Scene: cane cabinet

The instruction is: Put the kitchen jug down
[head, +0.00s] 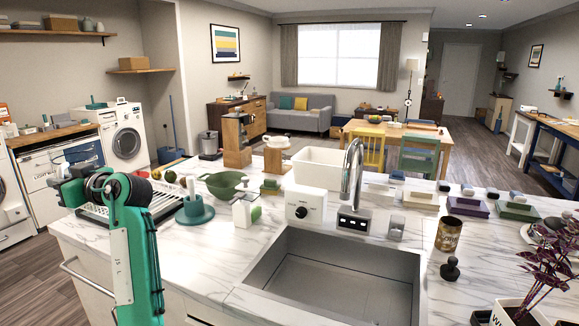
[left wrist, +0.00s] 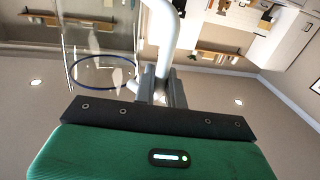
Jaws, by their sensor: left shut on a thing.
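The kitchen jug (left wrist: 100,40) shows in the left wrist view as a clear vessel with a thin dark-blue ring and a pale curved handle (left wrist: 161,35). My left gripper (left wrist: 160,88) is shut on that handle. In the head view my left gripper (head: 73,183) is at the far left, around the counter's left end, behind my raised green forearm. The jug is hard to make out there, and whether its base touches anything cannot be told. My right gripper is not in view.
The marble counter (head: 207,262) has a dish rack (head: 160,205), a teal holder (head: 195,212), a green colander (head: 222,184) and a white dispenser (head: 244,210). A sink (head: 325,285) is at the middle. The counter's front-left strip looks clear.

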